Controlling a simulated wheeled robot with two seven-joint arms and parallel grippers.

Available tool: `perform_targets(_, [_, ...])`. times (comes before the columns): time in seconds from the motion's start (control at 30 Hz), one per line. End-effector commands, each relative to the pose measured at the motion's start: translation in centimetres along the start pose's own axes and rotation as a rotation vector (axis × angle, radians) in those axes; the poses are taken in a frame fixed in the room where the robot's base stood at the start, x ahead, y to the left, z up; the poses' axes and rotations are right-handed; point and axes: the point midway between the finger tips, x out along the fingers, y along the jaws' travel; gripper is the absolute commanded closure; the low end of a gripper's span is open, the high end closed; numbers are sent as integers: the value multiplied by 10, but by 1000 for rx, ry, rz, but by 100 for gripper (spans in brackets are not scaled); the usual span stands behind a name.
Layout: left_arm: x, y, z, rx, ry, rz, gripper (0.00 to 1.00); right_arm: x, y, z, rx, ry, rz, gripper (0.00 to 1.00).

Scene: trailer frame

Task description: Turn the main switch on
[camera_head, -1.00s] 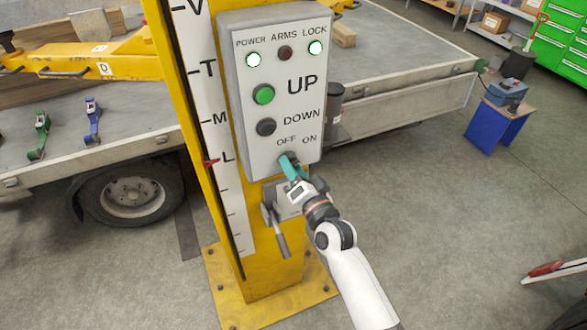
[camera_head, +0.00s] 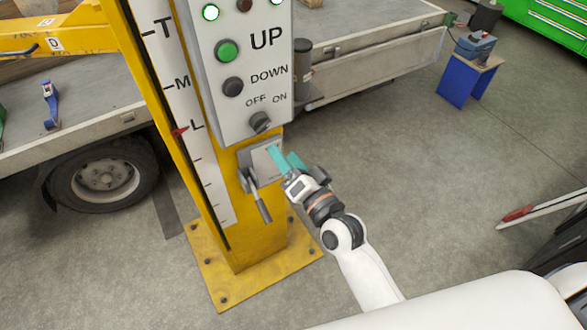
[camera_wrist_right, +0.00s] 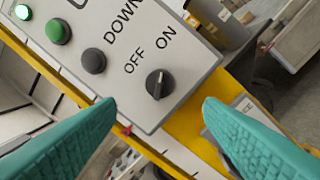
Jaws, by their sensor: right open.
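The dark rotary OFF/ON switch (camera_head: 260,122) is at the bottom of the grey control panel (camera_head: 228,118). In the right wrist view the switch (camera_wrist_right: 160,84) stands clear between my fingers, and its ridge appears to point towards the ON label. My right gripper (camera_head: 283,157), with teal fingers, is below and slightly right of the switch, apart from it. It is open and empty, with its fingers wide apart in the wrist view (camera_wrist_right: 160,108). My left gripper is not in view.
The panel is on a yellow post (camera_head: 255,245) with a lever (camera_head: 260,205) on a grey box close to my right gripper. The green UP button (camera_head: 228,50) and black DOWN button (camera_head: 233,86) are above the switch. Two panel lights glow. Open floor (camera_head: 420,190) lies right.

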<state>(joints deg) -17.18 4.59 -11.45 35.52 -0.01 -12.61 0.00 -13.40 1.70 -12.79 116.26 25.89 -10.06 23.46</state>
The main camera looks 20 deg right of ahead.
Motion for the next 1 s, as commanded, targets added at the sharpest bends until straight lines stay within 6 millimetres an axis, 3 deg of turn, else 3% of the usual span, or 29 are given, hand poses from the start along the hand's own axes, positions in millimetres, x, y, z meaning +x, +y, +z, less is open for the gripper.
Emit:
perform_targets(0.2, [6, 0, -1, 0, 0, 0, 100, -24, -1, 0, 1, 0, 0, 38])
perform_targets(0.8, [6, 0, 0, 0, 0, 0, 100, -26, -2, -2, -2, 4, -4, 38])
perform_targets(0.87, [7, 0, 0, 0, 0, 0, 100, -25, -10, -8, -11, 16, -19, 38])
perform_targets(0.97, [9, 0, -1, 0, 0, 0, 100, -26, -41, -33, -49, 67, -79, 38])
perform_targets(1.0, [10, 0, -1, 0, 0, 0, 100, -27, -60, -48, -70, 99, -114, 38])
